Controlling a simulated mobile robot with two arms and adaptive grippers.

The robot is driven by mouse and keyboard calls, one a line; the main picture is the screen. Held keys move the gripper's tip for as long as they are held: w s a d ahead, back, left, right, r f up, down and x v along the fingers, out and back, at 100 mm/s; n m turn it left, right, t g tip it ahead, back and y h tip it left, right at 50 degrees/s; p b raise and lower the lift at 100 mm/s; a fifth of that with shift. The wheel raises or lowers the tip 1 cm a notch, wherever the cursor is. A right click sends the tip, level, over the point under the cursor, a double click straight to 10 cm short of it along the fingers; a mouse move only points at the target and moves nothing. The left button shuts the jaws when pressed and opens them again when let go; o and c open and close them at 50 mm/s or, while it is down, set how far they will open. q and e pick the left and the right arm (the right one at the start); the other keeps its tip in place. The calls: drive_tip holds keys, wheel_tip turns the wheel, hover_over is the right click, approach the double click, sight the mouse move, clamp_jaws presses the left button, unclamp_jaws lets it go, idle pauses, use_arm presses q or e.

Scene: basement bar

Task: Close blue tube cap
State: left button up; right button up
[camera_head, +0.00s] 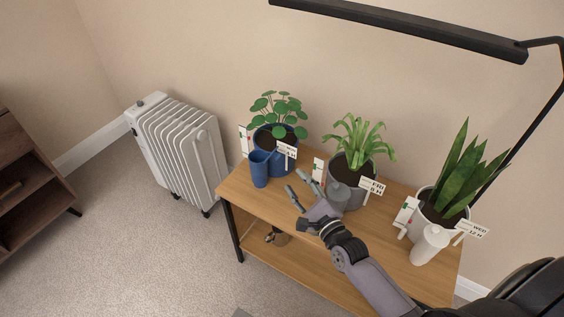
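I see no tube with a blue cap. The nearest blue thing is a small blue cup-like vessel (259,169) at the left end of the wooden table, in front of a blue pot (272,157) with a round-leaved plant. My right gripper (293,179) reaches in from the lower right over the table. Its two fingers are spread apart with nothing between them. They point toward the blue vessel, a short way to its right, and do not appear to touch it. My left gripper is not in view.
The wooden table (262,207) also bears a grey pot with a grey vessel (338,194), and a pale pot with a white bottle (429,244). Small cards stand by the pots. A black lamp (400,29) hangs above. A white radiator (178,150) stands left.

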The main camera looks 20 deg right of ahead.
drive_tip(key=w+a, duration=0.1)
drive_tip(key=w, duration=0.8)
drive_tip(key=shift+w+a, duration=0.15)
drive_tip(key=shift+w, duration=0.1)
drive_tip(key=shift+c, duration=0.2)
clamp_jaws()
